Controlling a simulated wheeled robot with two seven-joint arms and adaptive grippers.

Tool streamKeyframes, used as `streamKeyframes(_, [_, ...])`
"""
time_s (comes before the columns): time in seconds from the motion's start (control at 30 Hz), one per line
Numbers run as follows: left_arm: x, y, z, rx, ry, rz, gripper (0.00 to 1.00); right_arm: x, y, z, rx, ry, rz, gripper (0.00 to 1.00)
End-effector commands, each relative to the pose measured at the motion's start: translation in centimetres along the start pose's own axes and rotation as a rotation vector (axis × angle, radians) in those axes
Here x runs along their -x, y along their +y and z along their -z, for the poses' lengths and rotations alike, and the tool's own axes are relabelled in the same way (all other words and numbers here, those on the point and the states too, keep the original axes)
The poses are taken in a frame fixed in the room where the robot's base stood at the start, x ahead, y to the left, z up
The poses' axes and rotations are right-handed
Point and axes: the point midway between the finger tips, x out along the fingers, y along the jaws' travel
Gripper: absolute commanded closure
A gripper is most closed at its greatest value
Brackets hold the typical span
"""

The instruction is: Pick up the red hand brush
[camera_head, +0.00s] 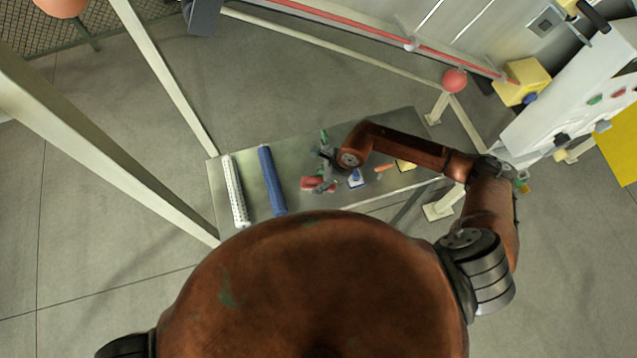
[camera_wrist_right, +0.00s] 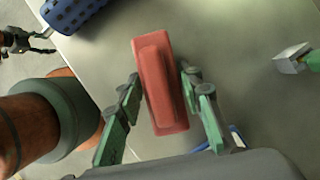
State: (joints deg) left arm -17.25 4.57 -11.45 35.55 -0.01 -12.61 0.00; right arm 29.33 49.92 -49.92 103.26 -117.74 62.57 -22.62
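The red hand brush (camera_head: 311,184) lies on the grey table, partly hidden by my right gripper in the head view. In the right wrist view the brush (camera_wrist_right: 162,85) is a red block seen between the fingers. My right gripper (camera_head: 325,170) is over the brush. Its green fingers (camera_wrist_right: 160,78) are spread, one on each side of the brush and close to its long sides. I cannot tell whether they touch it. At the left edge of the right wrist view, my left gripper (camera_wrist_right: 42,40) shows small, its fingers apart; it is hidden in the head view.
A white roller (camera_head: 236,190) and a blue roller (camera_head: 271,180) lie left of the brush on the table (camera_head: 300,140). A blue-and-white item (camera_head: 356,179), an orange item (camera_head: 385,168) and a yellow item (camera_head: 405,165) lie to the right. A green-handled tool (camera_wrist_right: 291,59) lies nearby.

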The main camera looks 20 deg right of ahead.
Motion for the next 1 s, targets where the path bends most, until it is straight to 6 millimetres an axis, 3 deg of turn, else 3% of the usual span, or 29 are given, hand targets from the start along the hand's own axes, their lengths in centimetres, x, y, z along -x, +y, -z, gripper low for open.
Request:
streamKeyframes(0.47, [0.0,-0.1,-0.1,0.0,-0.003,0.001,0.52,0.0,0.0,0.0,0.0,0.0,0.0,1.0])
streamKeyframes(0.77, [0.0,-0.1,0.2,-0.001,0.002,0.001,0.52,0.6,-0.1,-0.2,0.001,-0.001,0.001,1.0])
streamKeyframes(1.0, [-0.2,-0.1,0.2,-0.001,0.002,0.001,0.52,3.6,0.1,-1.0,0.002,0.001,0.003,1.0])
